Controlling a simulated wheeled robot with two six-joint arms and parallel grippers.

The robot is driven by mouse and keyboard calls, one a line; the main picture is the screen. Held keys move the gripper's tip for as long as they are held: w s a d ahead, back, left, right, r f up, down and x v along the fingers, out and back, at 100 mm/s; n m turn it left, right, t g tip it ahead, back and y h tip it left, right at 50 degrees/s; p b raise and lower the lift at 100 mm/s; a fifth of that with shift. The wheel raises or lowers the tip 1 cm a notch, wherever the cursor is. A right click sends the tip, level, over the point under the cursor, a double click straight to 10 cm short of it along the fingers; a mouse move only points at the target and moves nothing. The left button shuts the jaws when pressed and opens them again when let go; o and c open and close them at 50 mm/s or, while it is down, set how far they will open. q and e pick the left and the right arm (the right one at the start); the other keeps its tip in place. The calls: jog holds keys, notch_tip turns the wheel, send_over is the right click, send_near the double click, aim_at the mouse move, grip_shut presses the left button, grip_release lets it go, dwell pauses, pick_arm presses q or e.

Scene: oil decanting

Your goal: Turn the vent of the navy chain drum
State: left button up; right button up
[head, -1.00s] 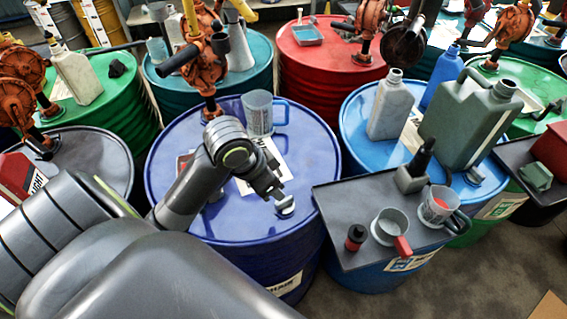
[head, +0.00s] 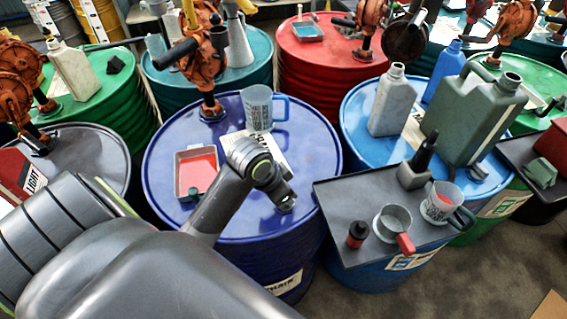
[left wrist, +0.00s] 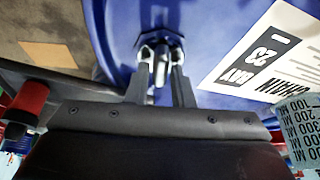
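The navy chain drum (head: 315,165) stands in the middle of the head view, with a white label on its top. Its small metal vent (head: 288,205) is near the front right of the lid, partly covered by my left gripper (head: 282,198). In the left wrist view the vent (left wrist: 160,50) lies between the two fingertips of my left gripper (left wrist: 161,62). The fingers are apart, one on each side of it, with narrow gaps showing; firm contact cannot be made out. My right gripper is not in view.
On the navy lid stand a clear measuring jug (head: 257,108), a tray of red liquid (head: 197,172) and an orange pump (head: 207,70). A grey-topped stand (head: 335,195) with a funnel, mug and small bottles is close on the right. Other drums surround it.

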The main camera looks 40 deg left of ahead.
pick_arm(q)
grip_shut()
